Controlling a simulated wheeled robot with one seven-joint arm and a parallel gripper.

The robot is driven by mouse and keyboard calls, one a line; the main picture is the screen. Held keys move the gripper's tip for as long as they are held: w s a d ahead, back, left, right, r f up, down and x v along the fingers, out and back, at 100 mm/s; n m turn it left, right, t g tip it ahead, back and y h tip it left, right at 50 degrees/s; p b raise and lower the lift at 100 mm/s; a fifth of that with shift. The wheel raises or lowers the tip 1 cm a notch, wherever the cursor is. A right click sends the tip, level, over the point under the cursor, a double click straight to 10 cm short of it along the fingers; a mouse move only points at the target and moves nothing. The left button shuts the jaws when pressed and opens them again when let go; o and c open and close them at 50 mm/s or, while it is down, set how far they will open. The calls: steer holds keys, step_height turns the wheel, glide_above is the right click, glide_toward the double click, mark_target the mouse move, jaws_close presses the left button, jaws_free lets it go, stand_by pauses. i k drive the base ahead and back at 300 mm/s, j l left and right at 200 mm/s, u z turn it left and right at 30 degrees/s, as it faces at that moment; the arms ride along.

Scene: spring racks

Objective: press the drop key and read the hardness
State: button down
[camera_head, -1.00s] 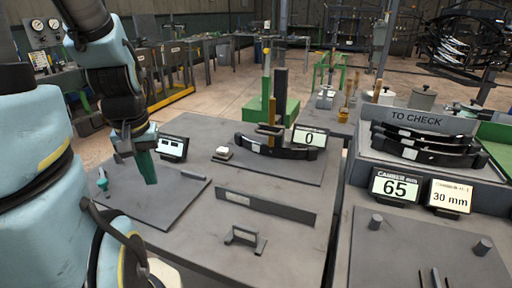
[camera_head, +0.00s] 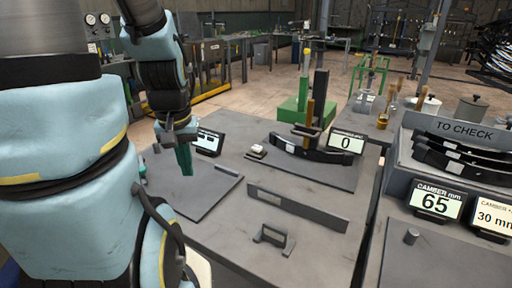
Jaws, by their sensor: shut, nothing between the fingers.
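The hardness display (camera_head: 346,143) reads 0 and stands on the bench at right of centre. Beside it, a brass-coloured upright tube (camera_head: 310,112) stands over a dark leaf spring (camera_head: 312,150) lying on a dark plate (camera_head: 310,170). A small block with a pale top (camera_head: 257,151) sits at that plate's left end; it looks like the drop key. My gripper (camera_head: 184,162) points down at left, its green fingers shut and empty, above another dark plate (camera_head: 207,190). It is apart from the block, to its left.
A small display (camera_head: 208,142) stands just behind my gripper, its text too small to read. A low bar (camera_head: 297,213) and a small bracket (camera_head: 273,236) are nearer. On the right are a TO CHECK rack (camera_head: 468,131) with leaf springs and a camber display (camera_head: 436,202) reading 65.

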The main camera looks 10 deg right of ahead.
mark_target(255, 148)
steer(key=k+u, duration=0.2)
steer(key=u, duration=0.15)
steer(key=k+u, duration=0.35)
steer(key=i+l, duration=0.05)
steer(key=i, duration=0.05)
